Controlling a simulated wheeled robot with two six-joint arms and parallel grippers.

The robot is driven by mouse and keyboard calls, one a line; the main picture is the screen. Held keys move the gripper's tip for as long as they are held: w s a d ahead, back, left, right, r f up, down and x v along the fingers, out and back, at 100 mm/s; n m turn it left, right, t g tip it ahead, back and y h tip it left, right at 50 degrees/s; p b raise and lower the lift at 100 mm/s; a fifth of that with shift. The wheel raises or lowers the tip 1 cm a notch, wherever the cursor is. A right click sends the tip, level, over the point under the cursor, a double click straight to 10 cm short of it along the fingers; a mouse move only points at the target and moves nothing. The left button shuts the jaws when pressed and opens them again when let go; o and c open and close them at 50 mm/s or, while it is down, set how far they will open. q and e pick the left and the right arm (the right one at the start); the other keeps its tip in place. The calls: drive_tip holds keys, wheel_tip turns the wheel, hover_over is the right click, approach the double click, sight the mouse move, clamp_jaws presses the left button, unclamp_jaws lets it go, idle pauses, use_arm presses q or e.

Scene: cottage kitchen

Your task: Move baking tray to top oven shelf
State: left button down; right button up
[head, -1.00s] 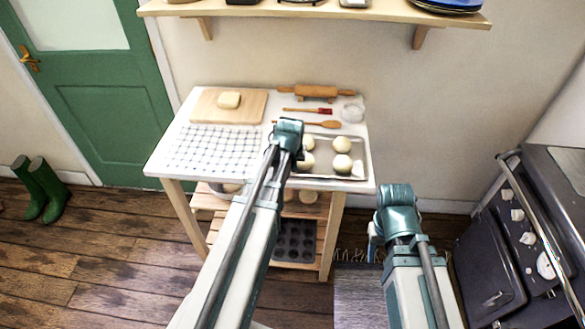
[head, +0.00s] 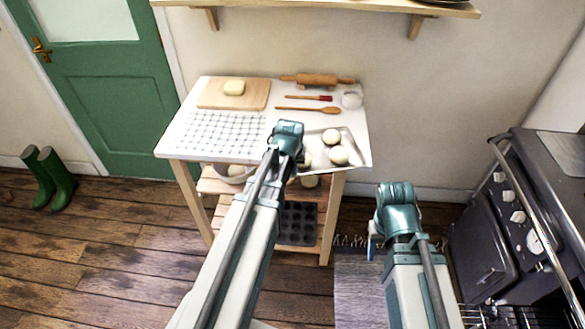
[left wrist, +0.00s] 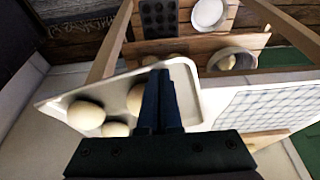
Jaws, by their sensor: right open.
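The metal baking tray (head: 358,158) is at the right front of the white table, with pale dough balls (head: 339,155) grouped toward its right side. It looks slightly tilted. It also shows in the left wrist view (left wrist: 185,85), with three balls at its left end. My left gripper (left wrist: 160,85) has its fingers close together over the tray's edge and appears shut on it; the head view hides its fingertips. My right gripper (head: 375,243) is open and empty, right of the table. The black oven (head: 485,240) stands at the right; a wire rack (head: 500,318) shows low at the picture's edge.
The table also holds a checked cloth (head: 212,135), a board with dough (head: 210,95), a rolling pin (head: 318,80), a wooden spoon (head: 310,109) and a red-tipped brush (head: 308,97). A muffin tin (head: 298,224) sits below.

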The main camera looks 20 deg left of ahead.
use_arm(q)
drive_tip(key=shift+s, duration=0.15)
drive_tip(key=shift+w+f, duration=0.1)
drive_tip(key=shift+w, duration=0.1)
drive_tip(key=shift+s, duration=0.1)
drive_tip(key=shift+r, duration=0.2)
drive_tip(key=p+v, duration=0.9)
drive_tip(key=shift+s+r, duration=0.15)
drive_tip(key=shift+r, duration=0.15)
